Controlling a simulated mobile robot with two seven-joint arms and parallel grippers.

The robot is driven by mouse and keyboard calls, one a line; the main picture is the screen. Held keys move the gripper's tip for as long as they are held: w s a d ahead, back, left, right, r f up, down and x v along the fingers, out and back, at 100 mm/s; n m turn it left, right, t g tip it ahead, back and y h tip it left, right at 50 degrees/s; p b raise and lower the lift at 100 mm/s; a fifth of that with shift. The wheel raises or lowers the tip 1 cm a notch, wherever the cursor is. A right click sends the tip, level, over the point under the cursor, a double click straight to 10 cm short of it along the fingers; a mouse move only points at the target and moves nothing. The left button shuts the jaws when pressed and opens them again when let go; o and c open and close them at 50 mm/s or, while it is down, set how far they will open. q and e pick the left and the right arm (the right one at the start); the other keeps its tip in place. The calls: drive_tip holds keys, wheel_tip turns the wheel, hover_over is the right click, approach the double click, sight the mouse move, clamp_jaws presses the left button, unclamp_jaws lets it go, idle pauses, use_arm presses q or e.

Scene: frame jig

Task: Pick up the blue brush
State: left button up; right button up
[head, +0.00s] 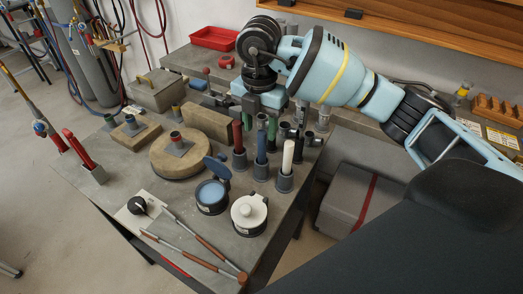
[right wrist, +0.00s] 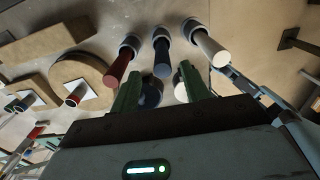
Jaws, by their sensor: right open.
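The blue brush (head: 262,145) stands upright in a grey holder on the workbench, between a red brush (head: 238,137) and a white brush (head: 288,158), each in its own holder. My right gripper (head: 260,134) is open and points down at the blue brush, with one green finger showing on either side of its upper part in the head view. In the right wrist view, the blue brush (right wrist: 162,58) lies in line with the gap between the fingers (right wrist: 160,78). I cannot tell how deep it sits between them. My left gripper is not in view.
A blue-filled open pot (head: 211,193) and a white-topped pot (head: 249,211) stand in front of the holders. A round wooden board (head: 178,158) lies to the left. Long brown-handled rods (head: 190,255) lie near the bench's front edge.

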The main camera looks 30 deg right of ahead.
sight(262, 143)
drive_tip(key=shift+w+f, duration=0.1)
drive_tip(key=shift+f, duration=0.2)
drive_tip(key=shift+s+d+f, duration=0.1)
drive_tip(key=shift+s+f, duration=0.05)
drive_tip(key=shift+f, duration=1.1)
drive_tip(key=shift+s+d+f, duration=0.1)
drive_tip(key=shift+f, duration=1.15)
clamp_jaws()
drive_tip(key=shift+r, duration=0.15)
